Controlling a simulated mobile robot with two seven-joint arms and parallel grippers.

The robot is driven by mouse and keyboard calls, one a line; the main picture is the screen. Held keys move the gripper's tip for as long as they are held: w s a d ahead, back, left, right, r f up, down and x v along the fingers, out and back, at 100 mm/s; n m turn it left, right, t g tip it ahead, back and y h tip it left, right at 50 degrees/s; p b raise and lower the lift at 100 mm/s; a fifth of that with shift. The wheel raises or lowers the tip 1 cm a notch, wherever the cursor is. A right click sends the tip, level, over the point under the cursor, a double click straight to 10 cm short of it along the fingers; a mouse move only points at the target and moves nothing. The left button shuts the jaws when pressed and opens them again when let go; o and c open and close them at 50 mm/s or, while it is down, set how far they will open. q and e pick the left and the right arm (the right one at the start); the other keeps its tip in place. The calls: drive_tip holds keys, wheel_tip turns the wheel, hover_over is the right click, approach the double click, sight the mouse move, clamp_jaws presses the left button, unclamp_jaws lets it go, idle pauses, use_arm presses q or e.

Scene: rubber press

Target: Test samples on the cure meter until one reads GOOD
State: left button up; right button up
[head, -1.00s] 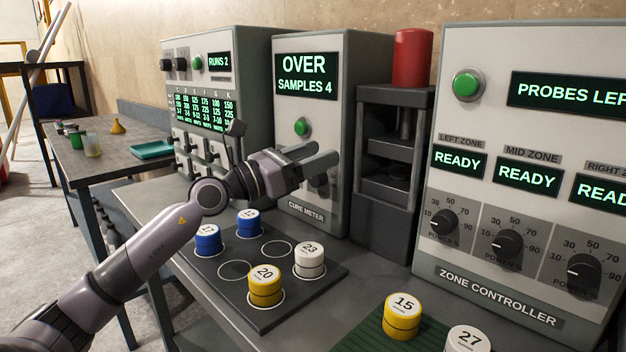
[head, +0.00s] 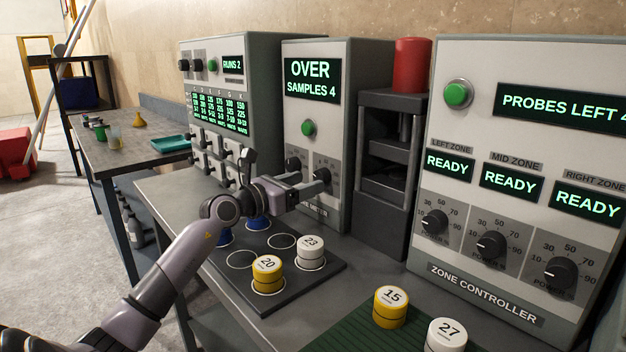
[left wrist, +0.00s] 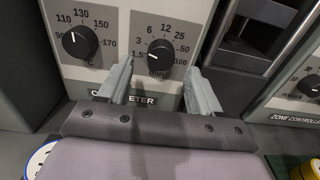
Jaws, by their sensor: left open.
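The cure meter (head: 313,140) stands at the back of the bench. Its screen (head: 313,80) reads OVER, SAMPLES 4, with a green button (head: 308,128) below. My left gripper (head: 322,184) is open and empty in front of its lower panel. In the left wrist view the open fingers (left wrist: 157,84) point at the right-hand knob (left wrist: 160,57), marked in minutes; the left knob (left wrist: 80,42) is left of them. On the dark sample tray (head: 262,300) stand yellow puck 20 (head: 267,273), white puck 23 (head: 310,252) and blue pucks (head: 225,237) partly hidden by my arm. My right gripper is out of view.
Yellow puck 15 (head: 390,307) and white puck 27 (head: 445,336) sit on a green mat (head: 352,330). The zone controller (head: 520,130) stands at right, reading READY in three zones. A press with a red cylinder (head: 411,65) stands between it and the meter.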

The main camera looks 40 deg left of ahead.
sight(322, 177)
use_arm(q)
drive_tip(key=shift+w+d, duration=0.15)
drive_tip(key=shift+w, duration=1.5)
drive_tip(key=c, duration=1)
